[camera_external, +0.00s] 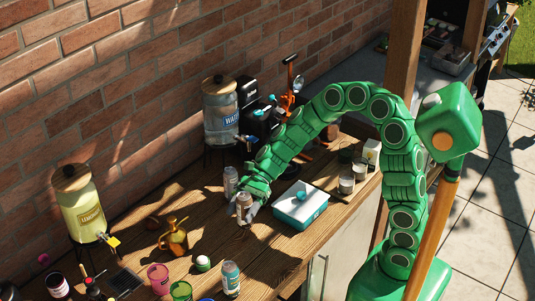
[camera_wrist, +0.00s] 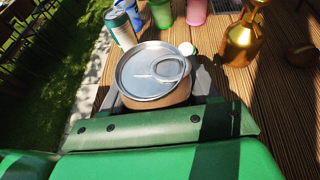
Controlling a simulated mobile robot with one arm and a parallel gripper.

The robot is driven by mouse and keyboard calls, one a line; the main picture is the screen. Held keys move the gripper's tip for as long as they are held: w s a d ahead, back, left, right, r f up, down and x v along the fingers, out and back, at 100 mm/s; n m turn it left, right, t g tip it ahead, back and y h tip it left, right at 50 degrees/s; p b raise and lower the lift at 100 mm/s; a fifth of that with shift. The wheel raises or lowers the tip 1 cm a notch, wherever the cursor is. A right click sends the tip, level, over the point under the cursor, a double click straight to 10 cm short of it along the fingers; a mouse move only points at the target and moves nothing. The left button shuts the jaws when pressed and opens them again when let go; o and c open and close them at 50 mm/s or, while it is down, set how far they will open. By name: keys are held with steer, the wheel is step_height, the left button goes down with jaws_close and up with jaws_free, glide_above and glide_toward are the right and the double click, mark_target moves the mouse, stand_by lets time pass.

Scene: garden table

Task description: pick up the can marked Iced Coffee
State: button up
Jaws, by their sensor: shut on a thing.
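My gripper (camera_external: 243,212) is shut on a can (camera_external: 244,203) with a pale brownish body.
The wooden table (camera_external: 262,254) has a blue-and-white box (camera_external: 300,212) right of my gripper. A brass bottle (camera_external: 174,239), pink cup (camera_external: 158,277) and green cup (camera_external: 181,291) stand to the left. A water dispenser (camera_external: 220,112) stands behind, by the brick wall.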

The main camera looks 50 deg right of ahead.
steer(key=s+d+r, duration=0.5)
steer(key=s+r, duration=0.1)
steer(key=s, duration=0.3)
